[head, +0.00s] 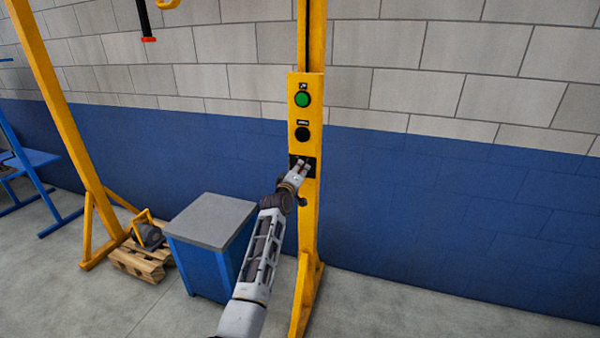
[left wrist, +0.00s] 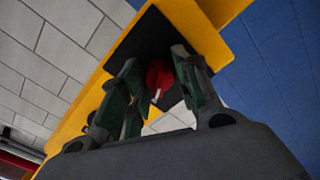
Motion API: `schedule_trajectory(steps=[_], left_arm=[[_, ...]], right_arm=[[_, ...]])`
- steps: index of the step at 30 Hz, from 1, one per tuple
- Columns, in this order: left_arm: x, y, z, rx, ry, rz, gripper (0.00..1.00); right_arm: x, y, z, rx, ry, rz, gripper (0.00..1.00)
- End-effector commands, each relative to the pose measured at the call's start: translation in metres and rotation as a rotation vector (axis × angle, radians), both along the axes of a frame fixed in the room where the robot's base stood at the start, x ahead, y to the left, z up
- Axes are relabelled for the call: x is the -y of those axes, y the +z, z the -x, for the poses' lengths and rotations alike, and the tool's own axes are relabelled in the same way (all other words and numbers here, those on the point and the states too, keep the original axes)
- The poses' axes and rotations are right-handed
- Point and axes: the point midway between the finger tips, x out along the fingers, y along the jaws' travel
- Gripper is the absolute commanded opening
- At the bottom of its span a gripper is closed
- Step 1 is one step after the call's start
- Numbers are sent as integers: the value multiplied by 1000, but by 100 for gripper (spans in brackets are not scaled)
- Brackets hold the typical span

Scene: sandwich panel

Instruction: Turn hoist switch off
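The hoist switch is a red rotary knob (left wrist: 160,74) with a white pointer mark, on a black plate (left wrist: 150,40) of the yellow post (head: 309,215). In the head view my left gripper (head: 300,166) is at this plate, low on the control panel, and hides the knob. In the left wrist view my left gripper (left wrist: 157,82) has its fingers apart, one on each side of the knob, with narrow gaps. Whether a finger touches the knob is hard to tell. My right gripper is in neither view.
A green button (head: 302,99) and a black button (head: 302,133) sit above the plate. A blue cabinet with a grey top (head: 212,220) stands left of the post. A motor on a wooden pallet (head: 140,262) lies farther left. The floor to the right is clear.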

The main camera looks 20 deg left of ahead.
Motion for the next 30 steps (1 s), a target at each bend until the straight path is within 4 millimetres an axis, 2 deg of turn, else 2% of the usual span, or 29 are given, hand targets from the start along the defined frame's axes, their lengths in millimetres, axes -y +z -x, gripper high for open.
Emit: schedule_trajectory(steps=[1,3,10,12,17,30], left_arm=[[0,0,0,0,0,0,42],[0,0,0,0,0,-1,51],[0,0,0,0,0,-1,51],[0,0,0,0,0,-1,51],[0,0,2,1,0,-1,51],[-1,0,27,1,1,-1,51]], right_arm=[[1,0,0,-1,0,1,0],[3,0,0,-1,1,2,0],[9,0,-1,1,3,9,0],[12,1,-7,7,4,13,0],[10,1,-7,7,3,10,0],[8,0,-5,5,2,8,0]])
